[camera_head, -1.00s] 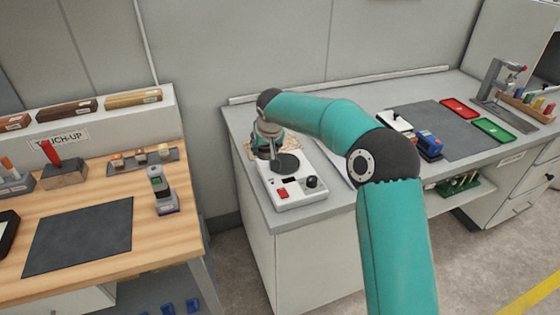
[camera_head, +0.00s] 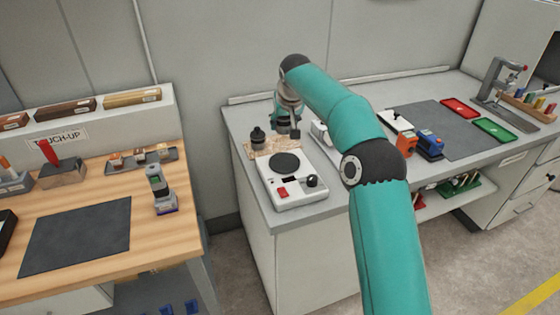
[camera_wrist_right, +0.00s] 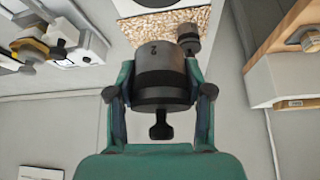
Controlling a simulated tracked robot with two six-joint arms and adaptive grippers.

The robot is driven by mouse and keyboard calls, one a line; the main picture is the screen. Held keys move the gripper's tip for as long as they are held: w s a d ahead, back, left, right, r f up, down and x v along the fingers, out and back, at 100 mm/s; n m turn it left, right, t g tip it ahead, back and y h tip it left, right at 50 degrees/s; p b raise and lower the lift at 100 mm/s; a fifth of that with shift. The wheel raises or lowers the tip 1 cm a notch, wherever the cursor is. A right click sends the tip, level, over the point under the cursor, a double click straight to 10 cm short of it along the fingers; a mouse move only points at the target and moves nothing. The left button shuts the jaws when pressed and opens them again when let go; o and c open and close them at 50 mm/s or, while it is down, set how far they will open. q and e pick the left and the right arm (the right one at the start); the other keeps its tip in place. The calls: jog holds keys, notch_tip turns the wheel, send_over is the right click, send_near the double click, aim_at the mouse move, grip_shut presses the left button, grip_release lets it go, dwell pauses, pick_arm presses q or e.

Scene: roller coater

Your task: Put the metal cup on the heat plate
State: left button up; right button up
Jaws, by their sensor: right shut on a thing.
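The metal cup (camera_wrist_right: 163,68) is a dark grey cylinder with a black handle, held between the fingers of my right gripper (camera_wrist_right: 158,95). In the head view my right gripper (camera_head: 287,122) is shut on the cup, behind the heat plate (camera_head: 285,163) and near the back of the grey bench. The heat plate is a round black disc on a white unit with a red switch and a black knob. It is bare. In the wrist view a little of the white unit shows at the top. My left gripper is not in view.
A cork mat (camera_head: 264,147) lies behind the heat plate, with a small dark capped container (camera_head: 257,137) on it. A white object (camera_head: 320,131) stands right of the gripper, partly behind my arm. The wall rises behind the bench.

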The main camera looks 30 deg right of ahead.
aim_at(283, 157)
notch_tip(283, 157, down, 11)
jog(key=shift+f, duration=0.1)
dwell(0.4)
jog(key=o, duration=1.3)
jog(key=shift+s+r, duration=0.1)
jog(key=shift+r, duration=0.25)
jog(key=b+v, duration=0.1)
jog(key=v, duration=1)
jog(key=shift+s+a+r+b, duration=0.1)
jog(key=shift+a+r+b, duration=0.05)
jog(key=shift+b, duration=0.25)
